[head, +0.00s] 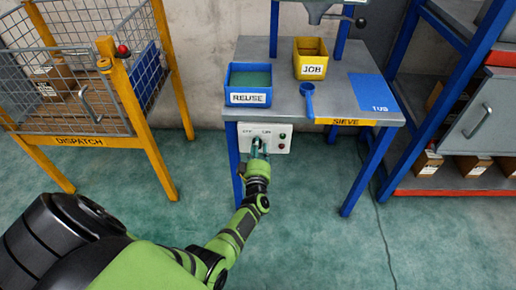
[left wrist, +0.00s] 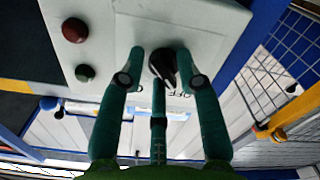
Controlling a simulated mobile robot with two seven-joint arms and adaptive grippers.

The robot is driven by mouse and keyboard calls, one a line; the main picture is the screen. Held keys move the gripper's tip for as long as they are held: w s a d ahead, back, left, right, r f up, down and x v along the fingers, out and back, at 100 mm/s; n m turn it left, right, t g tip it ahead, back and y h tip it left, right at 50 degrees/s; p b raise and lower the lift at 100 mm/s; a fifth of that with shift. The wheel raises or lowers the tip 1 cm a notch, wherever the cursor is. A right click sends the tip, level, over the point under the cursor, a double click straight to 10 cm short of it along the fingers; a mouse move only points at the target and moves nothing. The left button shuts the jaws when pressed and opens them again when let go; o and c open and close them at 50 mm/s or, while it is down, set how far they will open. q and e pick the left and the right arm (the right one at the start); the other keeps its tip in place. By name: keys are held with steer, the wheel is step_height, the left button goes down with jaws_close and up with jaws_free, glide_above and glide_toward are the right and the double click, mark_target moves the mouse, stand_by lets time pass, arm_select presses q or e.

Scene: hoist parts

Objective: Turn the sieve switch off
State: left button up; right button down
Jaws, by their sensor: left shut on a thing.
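The sieve switch is a dark knob (left wrist: 163,66) on a pale control box (head: 281,137) fixed to the front of the sieve table. The box has OFF lettering at the upper left and another label to its right in the head view. My left gripper (head: 257,148) is at the box. In the left wrist view, its green fingers (left wrist: 162,75) are on either side of the knob, shut on it. That view is turned over, and part of the OFF lettering shows beside the knob. My right gripper is not in view.
On the sieve table (head: 330,95) are a blue REUSE bin (head: 249,98), a yellow JOB bin (head: 311,71) and a blue scoop (head: 308,101). A yellow DISPATCH cage (head: 83,142) stands left, a shelf right.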

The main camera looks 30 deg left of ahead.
arm_select(q)
steer(key=o, duration=0.8)
steer(key=shift+w+d+r, duration=0.1)
steer(key=shift+w+r, duration=0.1)
steer(key=shift+r, duration=0.1)
steer(key=v, duration=0.7)
steer(key=shift+s+d+f, duration=0.15)
steer(key=shift+s, duration=0.15)
